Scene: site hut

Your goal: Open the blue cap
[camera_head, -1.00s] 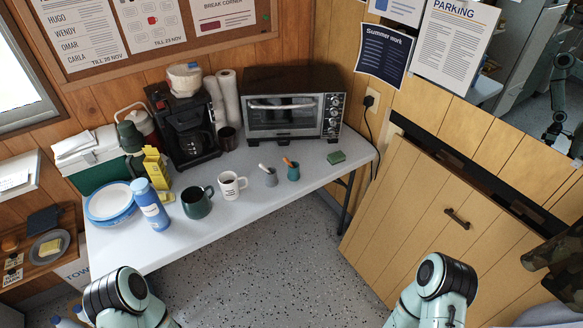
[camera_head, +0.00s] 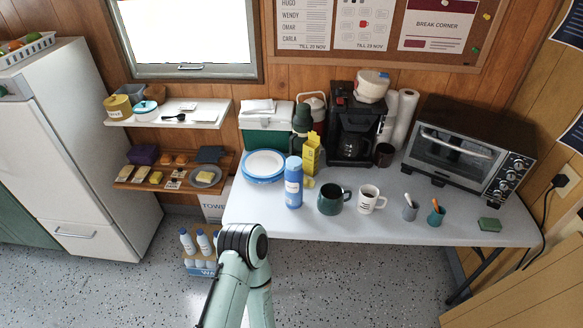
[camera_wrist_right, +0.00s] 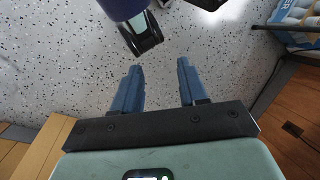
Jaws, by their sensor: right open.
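A blue bottle (camera_head: 293,190) with a pale label stands upright on the white table (camera_head: 262,215), near its front edge. Its blue cap (camera_head: 293,163) sits on top. My right gripper (camera_wrist_right: 157,75) shows only in the right wrist view. Its two blue fingers are apart with nothing between them, over the speckled floor and away from the bottle. My left gripper is not in view; only part of an arm of mine shows at the bottom of the head view.
Blue-rimmed plates (camera_head: 264,166), a yellow carton (camera_head: 311,153), a dark green mug (camera_head: 331,200) and a white mug (camera_head: 369,199) stand around the bottle. A coffee maker (camera_head: 352,127) and toaster oven (camera_head: 455,150) are behind.

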